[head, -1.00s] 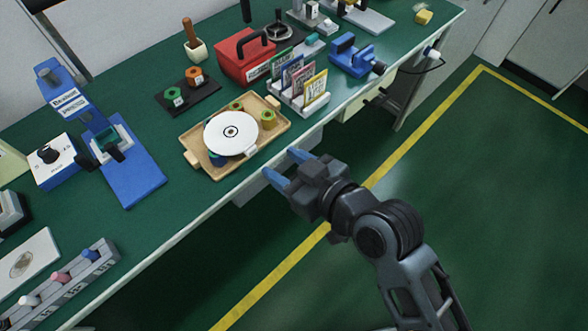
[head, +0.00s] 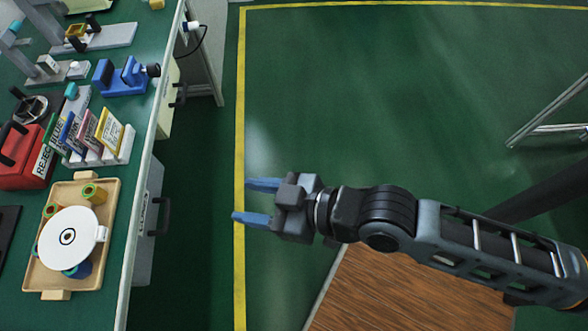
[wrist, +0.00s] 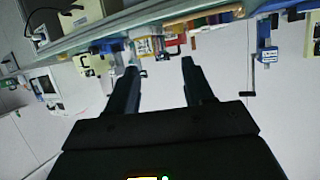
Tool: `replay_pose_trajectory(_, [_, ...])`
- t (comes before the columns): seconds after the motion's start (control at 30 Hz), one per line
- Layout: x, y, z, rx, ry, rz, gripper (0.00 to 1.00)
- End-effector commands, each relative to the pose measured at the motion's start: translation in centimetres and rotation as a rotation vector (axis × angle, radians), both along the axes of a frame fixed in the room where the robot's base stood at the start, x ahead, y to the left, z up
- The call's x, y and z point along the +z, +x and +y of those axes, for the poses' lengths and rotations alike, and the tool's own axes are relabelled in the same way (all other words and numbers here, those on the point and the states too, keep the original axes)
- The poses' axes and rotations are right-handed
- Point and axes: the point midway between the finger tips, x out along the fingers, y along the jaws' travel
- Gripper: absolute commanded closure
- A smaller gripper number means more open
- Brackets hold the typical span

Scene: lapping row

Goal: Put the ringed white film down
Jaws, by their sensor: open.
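The white film (head: 86,233) is a round white disc with a dark ring mark at its centre and a small tab at its right edge. It lies over the wooden tray (head: 106,192), on top of small coloured pots, at the lower left of the head view. My gripper (head: 250,201) is open and empty, out over the floor to the right of the bench. It is well apart from the film and points left toward the bench. In the wrist view my two dark fingers (wrist: 159,78) are spread with nothing between them; the film cannot be made out there.
A rack of coloured cards (head: 108,155), a red box (head: 18,165) and a blue vise (head: 125,76) stand on the green bench behind the tray. A drawer unit (head: 148,225) is under the bench edge. Open green floor with a yellow line (head: 239,150) lies between bench and gripper.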

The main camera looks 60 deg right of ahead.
Motion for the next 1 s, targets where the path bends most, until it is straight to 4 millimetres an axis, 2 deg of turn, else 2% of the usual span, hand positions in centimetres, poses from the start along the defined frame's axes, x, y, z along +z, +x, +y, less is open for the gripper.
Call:
replay_pose_trajectory(0.03, [0.2, -2.2, -1.2, -0.04, -0.002, 0.002, 0.48])
replay_pose_trajectory(0.2, [2.6, -8.1, -4.1, -0.145, -0.005, -0.032, 0.48])
replay_pose_trajectory(0.3, [4.5, -11.1, -5.1, -0.187, -0.005, -0.055, 0.48])
replay_pose_trajectory(0.43, [6.7, -13.9, -5.7, -0.22, -0.002, -0.08, 0.48])
replay_pose_trajectory(0.63, [8.7, -15.7, -6.0, -0.236, 0.001, -0.102, 0.51])
replay_pose_trajectory(1.0, [8.4, -15.5, -6.1, -0.233, 0.0, -0.1, 0.51])
